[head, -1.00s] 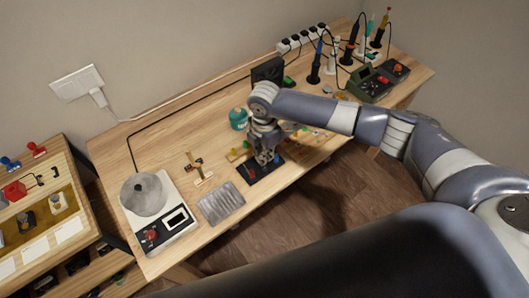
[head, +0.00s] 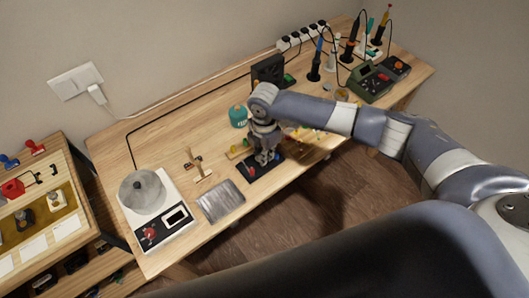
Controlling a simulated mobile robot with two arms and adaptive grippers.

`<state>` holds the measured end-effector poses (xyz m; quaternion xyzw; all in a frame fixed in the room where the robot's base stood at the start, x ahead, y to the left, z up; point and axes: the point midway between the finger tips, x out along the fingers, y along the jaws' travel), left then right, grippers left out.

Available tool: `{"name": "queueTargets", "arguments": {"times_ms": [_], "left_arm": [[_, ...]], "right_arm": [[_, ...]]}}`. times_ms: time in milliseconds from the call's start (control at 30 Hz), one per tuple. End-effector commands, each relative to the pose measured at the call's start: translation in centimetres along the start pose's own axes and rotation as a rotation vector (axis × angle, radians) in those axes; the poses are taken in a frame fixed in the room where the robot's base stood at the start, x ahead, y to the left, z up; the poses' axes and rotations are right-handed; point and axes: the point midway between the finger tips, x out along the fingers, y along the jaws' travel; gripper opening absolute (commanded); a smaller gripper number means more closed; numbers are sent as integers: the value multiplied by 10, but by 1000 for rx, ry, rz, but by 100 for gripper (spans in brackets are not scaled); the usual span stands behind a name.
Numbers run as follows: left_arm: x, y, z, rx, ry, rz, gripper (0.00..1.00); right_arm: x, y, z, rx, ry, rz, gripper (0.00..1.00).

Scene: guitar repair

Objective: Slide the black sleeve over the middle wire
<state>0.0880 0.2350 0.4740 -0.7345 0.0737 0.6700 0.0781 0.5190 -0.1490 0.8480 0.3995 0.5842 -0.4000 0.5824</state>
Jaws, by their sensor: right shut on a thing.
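My right gripper (head: 263,157) points down over a small dark board (head: 258,174) near the front edge of the wooden bench. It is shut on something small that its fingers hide. The black sleeve and the middle wire are too small or too covered to make out. Small coloured bits show on the board around the fingertips. My left gripper is not in the head view.
A silver plate (head: 221,201) and a small wooden stand (head: 197,168) lie left of the board. A teal container (head: 238,117) stands behind the gripper. Soldering tools (head: 349,49) fill the back right.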

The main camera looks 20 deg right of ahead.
Motion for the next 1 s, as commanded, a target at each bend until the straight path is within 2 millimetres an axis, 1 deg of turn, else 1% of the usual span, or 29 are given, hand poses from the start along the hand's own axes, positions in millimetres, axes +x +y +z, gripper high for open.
{"name": "queueTargets", "arguments": {"times_ms": [400,1000], "left_arm": [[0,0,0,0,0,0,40],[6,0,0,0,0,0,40]], "right_arm": [[1,0,0,0,0,0,1],[15,0,0,1,1,0,1]]}}
